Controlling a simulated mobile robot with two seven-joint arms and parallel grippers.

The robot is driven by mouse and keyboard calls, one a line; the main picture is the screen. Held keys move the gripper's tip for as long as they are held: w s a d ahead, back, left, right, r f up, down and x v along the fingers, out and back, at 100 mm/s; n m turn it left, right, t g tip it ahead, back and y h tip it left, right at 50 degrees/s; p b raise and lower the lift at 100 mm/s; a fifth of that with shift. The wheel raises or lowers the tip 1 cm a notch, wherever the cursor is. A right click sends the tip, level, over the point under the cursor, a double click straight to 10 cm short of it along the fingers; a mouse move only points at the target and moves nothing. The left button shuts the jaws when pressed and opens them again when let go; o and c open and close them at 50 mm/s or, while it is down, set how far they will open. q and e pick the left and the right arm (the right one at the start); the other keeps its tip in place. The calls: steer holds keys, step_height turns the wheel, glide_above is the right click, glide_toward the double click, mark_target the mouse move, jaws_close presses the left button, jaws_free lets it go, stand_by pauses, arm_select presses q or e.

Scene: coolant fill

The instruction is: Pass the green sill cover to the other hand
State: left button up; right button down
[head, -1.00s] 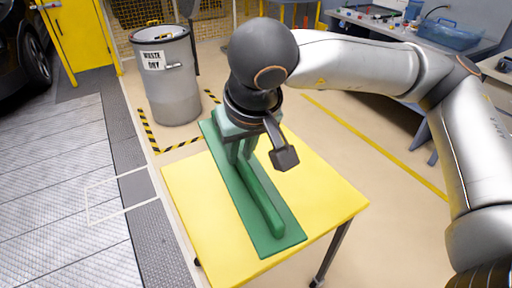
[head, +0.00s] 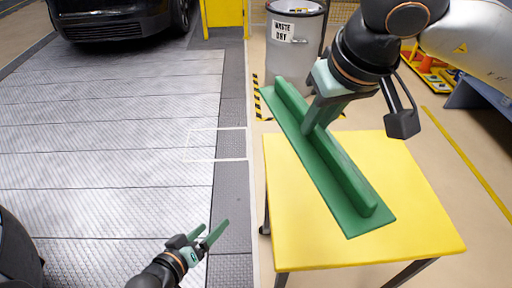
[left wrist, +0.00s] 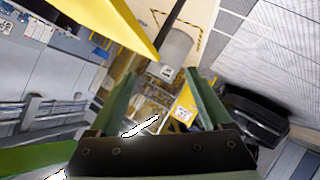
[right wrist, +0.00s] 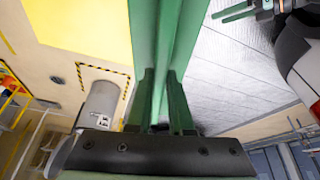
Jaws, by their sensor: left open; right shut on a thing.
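The green sill cover (head: 335,172) is a long flat strip with a raised rib along it. My right gripper (head: 314,118) is shut on the rib, toward the cover's far end, and holds it tilted above the yellow table. In the right wrist view the cover (right wrist: 168,40) runs up from between the fingers. My left gripper (head: 213,228) is open and empty, low and left of the table, apart from the cover. Its open fingers (left wrist: 158,78) also show in the left wrist view.
The yellow table (head: 420,210) stands under the cover. A grey waste bin (head: 294,50) is behind it. A dark car (head: 120,18) is at the far upper left. The floor plates (head: 110,130) left of the table are clear.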

arm_select(q)
steer(key=w+d+r+n+t+h, duration=0.1)
steer(key=w+d+r+h, duration=0.15)
steer(key=r, duration=0.55)
steer(key=w+d+r+n+h, duration=0.1)
steer(key=d+r+n+h, duration=0.15)
steer(key=r, duration=0.45)
steer(key=g+h, duration=0.3)
steer(key=h, duration=0.2)
glide_toward(316, 128)
step_height(316, 128, down, 2)
steer(key=w, duration=0.2)
steer(key=shift+n, duration=0.25)
steer(key=x, duration=1.1)
steer(key=shift+w+f, duration=0.2)
steer(key=shift+w, duration=0.25)
steer(key=shift+f, duration=0.3)
jaws_close()
steer(key=shift+c, duration=0.5)
jaws_free()
steer(key=shift+s+r, duration=0.1)
steer(key=shift+o, duration=0.5)
steer(key=shift+r, duration=0.15)
